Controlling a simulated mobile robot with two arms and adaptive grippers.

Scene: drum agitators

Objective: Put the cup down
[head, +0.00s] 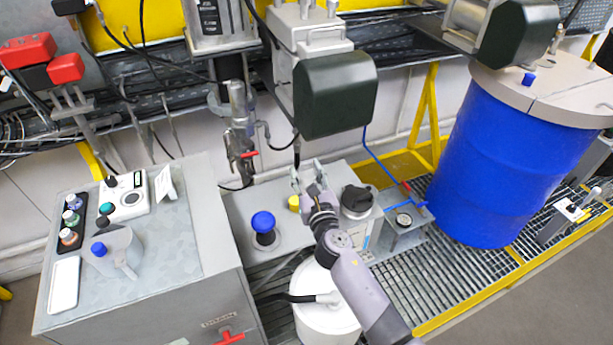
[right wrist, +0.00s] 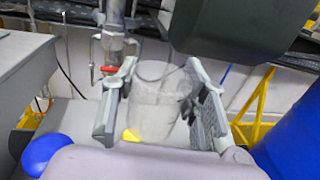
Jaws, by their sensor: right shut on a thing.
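A clear, see-through cup (right wrist: 157,108) stands roughly upright between the fingers of my right gripper (right wrist: 160,103) in the right wrist view. The fingers are shut on its sides. In the head view my right gripper (head: 307,176) is over the grey bench (head: 290,238), near the small yellow knob (head: 294,203) and left of the black-topped device (head: 357,200). The cup is hard to make out in the head view. I cannot tell whether its base touches anything. My left gripper is not in view.
A tap with a red handle (head: 248,155) and a dark motor housing (head: 335,92) are behind the gripper. A large blue drum (head: 500,165) is at right. The left cabinet top (head: 185,255) has free room.

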